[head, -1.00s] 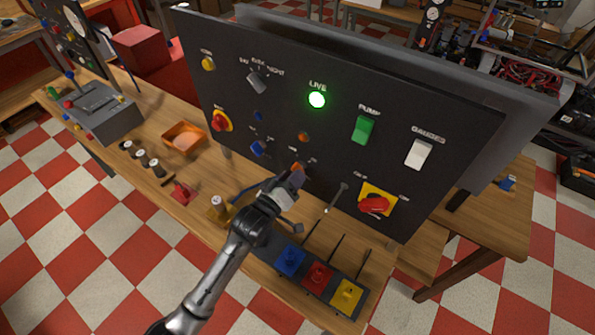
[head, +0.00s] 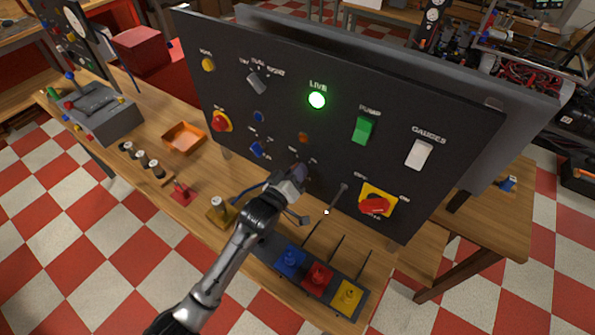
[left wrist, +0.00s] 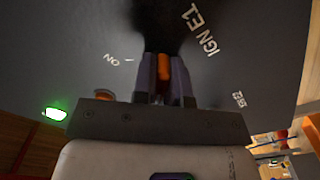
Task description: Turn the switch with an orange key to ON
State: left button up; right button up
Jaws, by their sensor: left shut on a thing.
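The orange key (left wrist: 164,67) shows in the left wrist view, upright in that picture against the dark panel. My left gripper (left wrist: 163,80) is shut on it, with one finger on each side. The ON mark (left wrist: 115,60) is left of the key there, and the IGN E1 label (left wrist: 207,30) is above right. I cannot tell which mark the key points to. In the head view my left gripper (head: 292,178) is at the lower middle of the panel (head: 440,110) and hides the key and its switch. My right gripper is not in view.
The panel also carries a blue key switch (head: 257,149), a red rotary switch (head: 374,204), a green PUMP rocker (head: 363,130) and a lit green LIVE lamp (head: 317,100). Below my arm, a base with blue, red and yellow blocks (head: 318,276) stands on the table. An orange tray (head: 183,138) is at left.

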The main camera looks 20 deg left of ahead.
pick_arm(q)
grip_shut()
